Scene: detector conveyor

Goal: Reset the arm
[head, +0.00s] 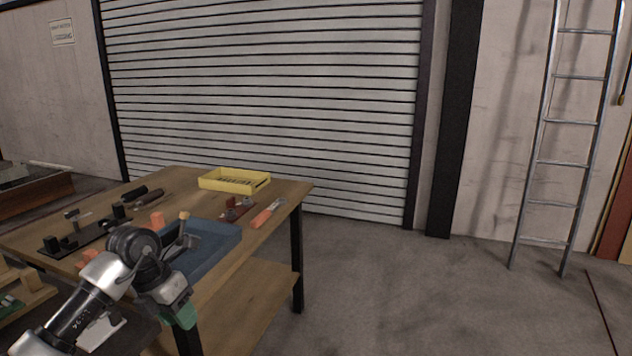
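My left arm reaches in from the lower left, in front of the wooden workbench (265,260). My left gripper (184,314) points down at the near side of the bench, with green at its lower end. Its fingers are too small and dark to tell whether they are open or shut, and no held object can be made out. My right gripper is out of view.
On the bench are a blue tray (222,252) partly behind my arm, a yellow crate (234,181), an orange-handled tool (262,217) and a black fixture (75,240). A ladder (565,140) leans at the right. The floor right of the bench is clear.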

